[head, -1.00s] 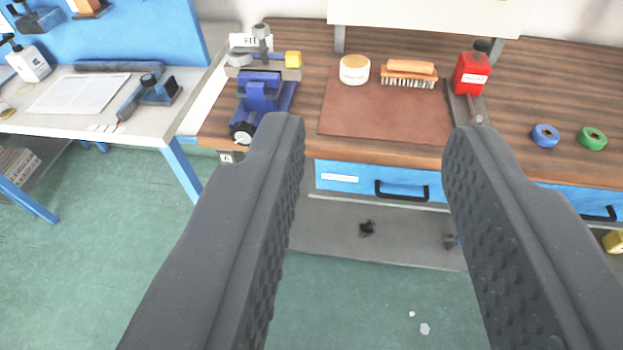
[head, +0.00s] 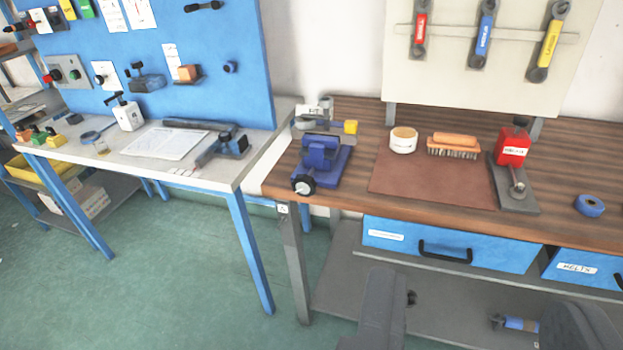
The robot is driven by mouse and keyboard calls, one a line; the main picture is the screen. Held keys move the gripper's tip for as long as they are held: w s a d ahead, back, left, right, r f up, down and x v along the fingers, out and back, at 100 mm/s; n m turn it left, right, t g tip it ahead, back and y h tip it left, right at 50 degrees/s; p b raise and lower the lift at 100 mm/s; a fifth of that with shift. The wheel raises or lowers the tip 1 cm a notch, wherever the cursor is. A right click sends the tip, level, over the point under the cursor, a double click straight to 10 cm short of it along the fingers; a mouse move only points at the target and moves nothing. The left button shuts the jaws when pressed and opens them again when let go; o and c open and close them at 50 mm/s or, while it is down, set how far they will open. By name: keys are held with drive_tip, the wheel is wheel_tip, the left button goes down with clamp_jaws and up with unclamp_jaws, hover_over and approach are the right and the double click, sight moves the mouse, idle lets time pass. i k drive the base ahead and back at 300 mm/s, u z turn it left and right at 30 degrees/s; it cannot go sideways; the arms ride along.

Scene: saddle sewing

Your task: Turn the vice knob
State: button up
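The blue vice (head: 322,160) stands on the left end of the wooden workbench in the head view. Its round knob (head: 303,184), black with a pale face, sticks out at the vice's front, near the bench edge. My gripper (head: 468,325) is low in the picture, in front of the bench and to the right of the vice. The gripper is clear of the knob. The lower parts of the fingers are cut off by the frame.
The workbench (head: 350,201) also holds a brown mat (head: 430,183), white tub (head: 403,140), brush (head: 454,146), red-topped tool (head: 514,150) and blue tape roll (head: 590,205). A grey table (head: 215,178) with blue legs stands left. Green floor (head: 170,290) is open in front.

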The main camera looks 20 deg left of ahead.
sight(304, 185)
drive_tip(key=u, duration=0.1)
drive_tip(key=i, duration=0.95)
drive_tip(key=u, duration=0.45)
